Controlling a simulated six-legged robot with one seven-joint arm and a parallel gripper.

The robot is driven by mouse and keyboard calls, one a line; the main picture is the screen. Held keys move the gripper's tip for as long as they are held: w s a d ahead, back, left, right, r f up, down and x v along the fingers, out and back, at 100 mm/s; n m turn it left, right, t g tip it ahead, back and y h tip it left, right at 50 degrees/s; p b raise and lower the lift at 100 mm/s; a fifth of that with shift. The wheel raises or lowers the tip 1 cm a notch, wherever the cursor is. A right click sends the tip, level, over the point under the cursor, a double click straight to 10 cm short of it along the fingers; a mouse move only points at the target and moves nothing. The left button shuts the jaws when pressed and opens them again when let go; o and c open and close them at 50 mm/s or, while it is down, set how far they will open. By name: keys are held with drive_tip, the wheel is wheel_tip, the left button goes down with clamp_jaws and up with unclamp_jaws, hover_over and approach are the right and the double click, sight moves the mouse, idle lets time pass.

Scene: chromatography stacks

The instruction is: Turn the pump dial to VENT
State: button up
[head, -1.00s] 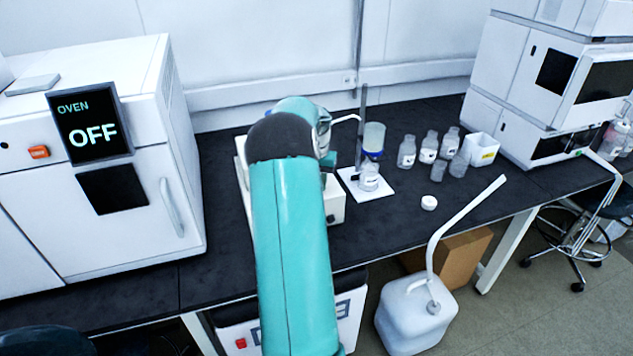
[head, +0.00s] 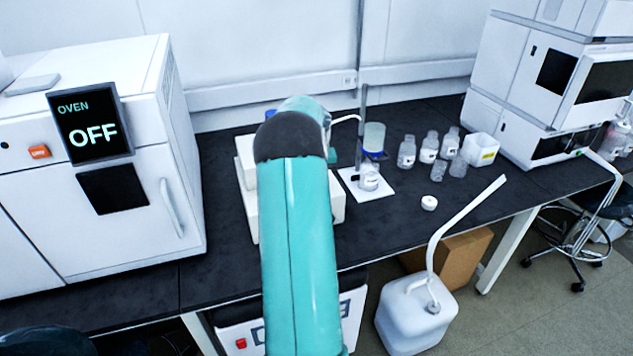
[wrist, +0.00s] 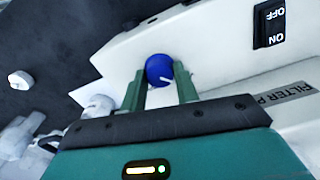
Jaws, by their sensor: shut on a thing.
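The pump is a white box (head: 247,200) on the bench, mostly hidden behind my arm in the head view. In the wrist view its pale housing (wrist: 215,50) fills the upper middle and right. The blue pump dial (wrist: 158,68) has a white pointer mark, pointing right and slightly down in the picture. My gripper (wrist: 160,82) has its two green fingers on either side of the dial, shut on it. In the head view my gripper is hidden behind the arm. No VENT label is readable.
A black ON/OFF switch (wrist: 270,22) is on the pump housing. Right of the pump stand a filter flask on a white stand base (head: 385,190), several bottles (head: 430,147) and a white cap (head: 429,203). An oven (head: 85,235) reading OFF stands left.

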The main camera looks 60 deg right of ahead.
drive_tip(key=o, duration=1)
drive_tip(key=shift+c, duration=0.2)
wheel_tip(320, 180, up, 14)
drive_tip(key=shift+f, duration=0.1)
